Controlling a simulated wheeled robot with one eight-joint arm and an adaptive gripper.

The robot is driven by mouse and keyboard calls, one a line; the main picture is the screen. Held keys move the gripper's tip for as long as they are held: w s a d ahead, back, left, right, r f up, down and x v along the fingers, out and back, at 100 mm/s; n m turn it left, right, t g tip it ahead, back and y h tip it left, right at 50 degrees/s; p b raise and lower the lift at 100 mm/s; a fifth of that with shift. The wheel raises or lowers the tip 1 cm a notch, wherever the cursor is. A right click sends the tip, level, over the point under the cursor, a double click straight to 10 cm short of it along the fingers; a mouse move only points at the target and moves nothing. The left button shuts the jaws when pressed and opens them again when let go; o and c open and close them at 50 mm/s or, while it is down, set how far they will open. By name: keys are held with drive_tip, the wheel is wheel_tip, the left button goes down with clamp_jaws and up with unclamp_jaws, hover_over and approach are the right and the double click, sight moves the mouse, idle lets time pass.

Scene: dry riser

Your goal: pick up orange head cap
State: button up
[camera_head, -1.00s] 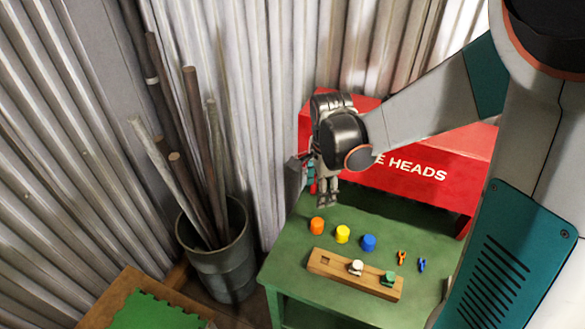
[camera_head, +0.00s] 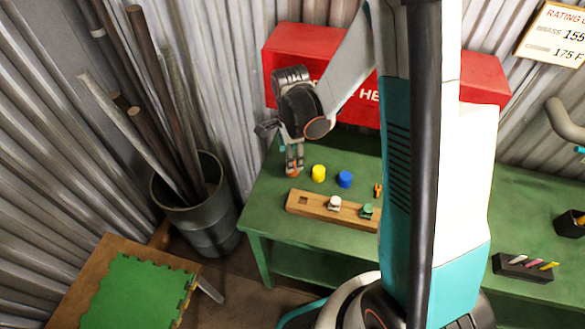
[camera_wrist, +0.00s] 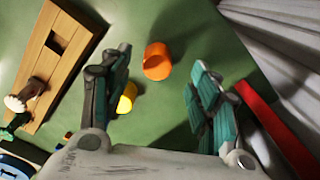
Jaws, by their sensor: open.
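The orange head cap (camera_wrist: 157,62) stands on the green table (camera_head: 263,205). In the wrist view it lies beyond and between the two spread fingers of my gripper (camera_wrist: 152,90), with nothing held. In the wrist view the yellow cap (camera_wrist: 126,98) is partly hidden behind the left finger.
A wooden block (camera_head: 317,207) with a square hole, a white piece and a green piece lies in front of the caps. A red box (camera_head: 283,50) stands behind my gripper. Small orange clips (camera_head: 378,190) are to the right. A bin of poles (camera_head: 208,222) stands left.

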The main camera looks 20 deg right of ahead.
wheel_tip(320, 180, down, 5)
drive_tip(key=shift+s+f+b, duration=0.1)
drive_tip(key=shift+b, duration=1.05)
drive_tip(key=c, duration=0.8)
